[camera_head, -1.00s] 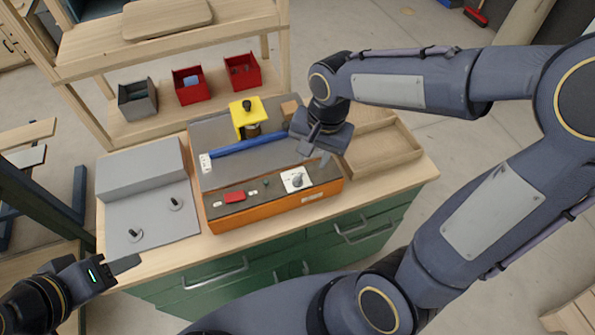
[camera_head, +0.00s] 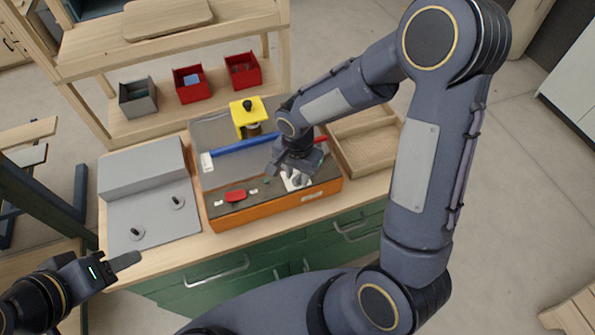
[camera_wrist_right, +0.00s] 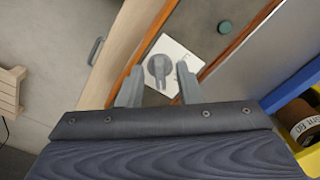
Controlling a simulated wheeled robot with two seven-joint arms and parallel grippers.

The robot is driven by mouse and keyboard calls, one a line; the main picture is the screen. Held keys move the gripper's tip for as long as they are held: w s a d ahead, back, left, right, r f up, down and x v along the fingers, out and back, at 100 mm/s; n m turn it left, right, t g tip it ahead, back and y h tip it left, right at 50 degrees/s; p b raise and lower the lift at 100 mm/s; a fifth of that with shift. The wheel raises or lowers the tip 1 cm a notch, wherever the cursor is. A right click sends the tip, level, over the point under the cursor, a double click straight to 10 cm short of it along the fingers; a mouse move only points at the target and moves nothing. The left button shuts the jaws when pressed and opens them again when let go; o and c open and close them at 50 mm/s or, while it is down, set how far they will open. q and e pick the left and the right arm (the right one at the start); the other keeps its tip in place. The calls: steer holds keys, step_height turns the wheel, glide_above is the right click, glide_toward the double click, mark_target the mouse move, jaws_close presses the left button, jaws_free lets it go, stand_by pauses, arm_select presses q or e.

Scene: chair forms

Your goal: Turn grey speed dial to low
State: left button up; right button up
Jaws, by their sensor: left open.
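The grey speed dial (camera_wrist_right: 159,66) is a round knob with a raised ridge on a white square plate (camera_wrist_right: 176,50). The plate sits on the dark front panel of the orange machine (camera_head: 262,212). In the head view my right gripper (camera_head: 289,176) is over the dial and hides most of it. In the right wrist view this gripper (camera_wrist_right: 160,86) is open, with one finger on either side of the dial's near part; I cannot tell whether they touch it. Markings on the plate are too small to read. My left gripper (camera_head: 124,263) is open and empty at the bench's front left.
A red switch (camera_head: 235,196) and a green button (camera_wrist_right: 224,27) share the panel. A blue bar (camera_head: 245,145) and yellow block (camera_head: 247,112) lie behind. A wooden tray (camera_head: 366,150) is at right, a grey fixture (camera_head: 145,172) with two black-topped pegs at left.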

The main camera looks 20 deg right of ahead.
jaws_close()
steer(key=shift+n, duration=0.4)
steer(key=n+b, duration=0.2)
steer(key=shift+f+n, duration=0.1)
steer(key=shift+n, duration=0.3)
steer(key=n+b, duration=0.1)
steer(key=n, duration=0.3)
steer(key=shift+n, duration=0.3)
steer(key=n+b, duration=0.1)
steer(key=n, duration=1)
steer(key=shift+n, duration=0.3)
